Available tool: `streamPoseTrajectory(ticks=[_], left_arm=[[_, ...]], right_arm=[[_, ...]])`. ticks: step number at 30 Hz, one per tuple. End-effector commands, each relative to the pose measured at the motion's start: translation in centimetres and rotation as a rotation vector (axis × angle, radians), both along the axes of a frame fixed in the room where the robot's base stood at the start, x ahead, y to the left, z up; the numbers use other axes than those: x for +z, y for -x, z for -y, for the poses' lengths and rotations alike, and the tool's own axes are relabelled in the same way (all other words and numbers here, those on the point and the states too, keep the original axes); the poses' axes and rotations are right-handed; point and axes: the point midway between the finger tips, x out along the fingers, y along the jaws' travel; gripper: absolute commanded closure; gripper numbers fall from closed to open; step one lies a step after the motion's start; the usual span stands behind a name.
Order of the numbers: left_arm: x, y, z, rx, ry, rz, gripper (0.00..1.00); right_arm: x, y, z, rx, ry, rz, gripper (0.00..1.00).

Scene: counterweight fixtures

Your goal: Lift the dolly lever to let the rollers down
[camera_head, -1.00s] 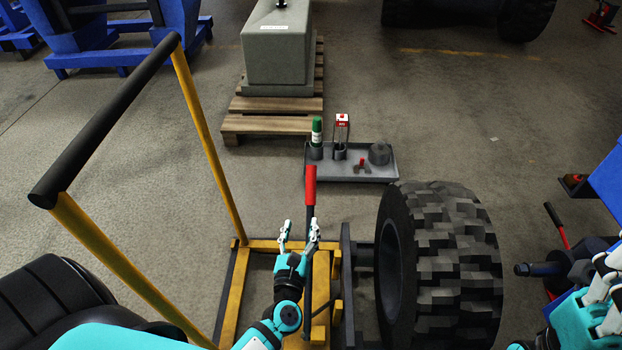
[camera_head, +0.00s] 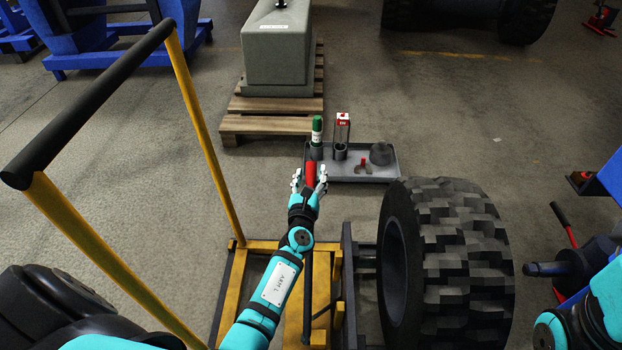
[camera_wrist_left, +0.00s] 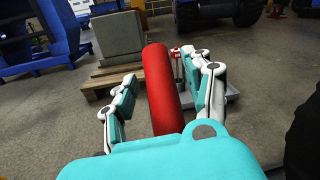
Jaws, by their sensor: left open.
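The dolly lever shows its red grip (camera_head: 310,173) standing up from the yellow dolly frame (camera_head: 262,245). My left gripper (camera_head: 310,182) is open at the red grip in the head view. In the left wrist view the red grip (camera_wrist_left: 161,92) passes between the two spread fingers of my left gripper (camera_wrist_left: 158,95), with gaps on its left side. The lever's dark shaft is partly hidden behind my left arm. The big tyre (camera_head: 445,260) stands at the dolly's right side. The rollers cannot be made out. My right gripper does not show in the head view.
A grey tray (camera_head: 350,173) with a green-capped bottle (camera_head: 317,130) and a red-white box (camera_head: 342,128) lies just beyond the lever. A grey block stands on a pallet (camera_head: 270,122). The dolly's black handlebar (camera_head: 95,100) rises at left.

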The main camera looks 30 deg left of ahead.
Motion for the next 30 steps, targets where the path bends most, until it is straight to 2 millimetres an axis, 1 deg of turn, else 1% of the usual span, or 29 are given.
streamPoseTrajectory(ticks=[3, 10, 21, 22, 30], left_arm=[[0.01, -0.42, -0.08, -0.001, 0.001, 0.0, 0.49], [0.04, -0.42, -0.11, 0.0, 0.001, 0.0, 0.49], [0.02, -0.38, -0.12, 0.0, 0.001, 0.0, 0.97], [0.03, -0.38, -0.13, 0.0, 0.001, 0.0, 1.0], [0.03, -0.37, -0.15, 0.001, 0.001, 0.0, 1.0]], right_arm=[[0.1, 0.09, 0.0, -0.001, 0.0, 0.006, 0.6], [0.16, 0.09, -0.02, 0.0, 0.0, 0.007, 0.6], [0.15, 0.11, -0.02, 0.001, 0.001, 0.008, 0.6], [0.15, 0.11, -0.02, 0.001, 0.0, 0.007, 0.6], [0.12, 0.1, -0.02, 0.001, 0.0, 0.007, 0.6]])
